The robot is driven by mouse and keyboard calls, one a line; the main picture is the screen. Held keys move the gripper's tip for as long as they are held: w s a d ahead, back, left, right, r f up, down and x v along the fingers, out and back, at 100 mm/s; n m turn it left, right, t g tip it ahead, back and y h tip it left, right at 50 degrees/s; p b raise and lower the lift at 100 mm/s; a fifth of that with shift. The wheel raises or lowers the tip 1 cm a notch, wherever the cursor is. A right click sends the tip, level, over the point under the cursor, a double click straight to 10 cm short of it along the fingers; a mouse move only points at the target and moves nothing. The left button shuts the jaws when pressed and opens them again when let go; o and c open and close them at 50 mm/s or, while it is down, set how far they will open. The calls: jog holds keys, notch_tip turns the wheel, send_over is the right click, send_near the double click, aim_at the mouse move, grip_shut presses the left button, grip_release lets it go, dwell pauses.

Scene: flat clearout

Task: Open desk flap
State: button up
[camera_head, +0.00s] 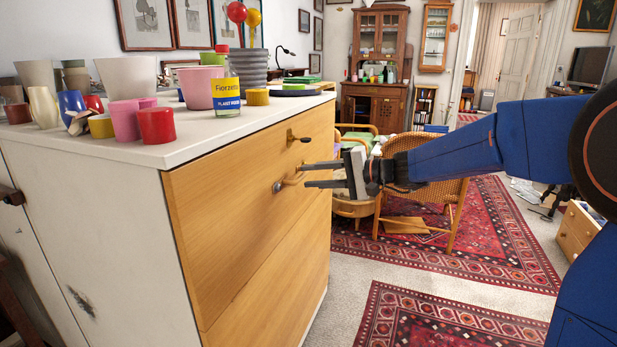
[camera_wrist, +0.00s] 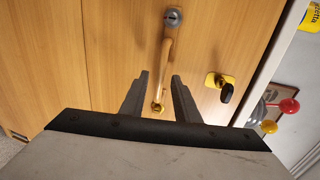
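The desk flap (camera_head: 235,190) is the upper light-wood front panel of a white-sided cabinet, and it stands upright and closed. It fills much of the wrist view (camera_wrist: 120,40). A brass bar handle (camera_head: 288,182) is fixed to it; it also shows in the wrist view (camera_wrist: 166,58). A brass lock plate with a dark key or knob (camera_head: 296,138) sits above the handle. My gripper (camera_head: 303,175) is at the handle with its fingers apart. In the wrist view my gripper (camera_wrist: 160,75) has one finger on each side of the bar; I cannot tell whether either touches it.
A lower wood panel (camera_head: 270,270) is below the flap. A wicker chair (camera_head: 430,185) stands behind my arm. The patterned rug (camera_head: 430,320) in front is clear.

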jog(key=shift+x, duration=0.8)
grip_shut()
jog(key=shift+f, duration=0.1)
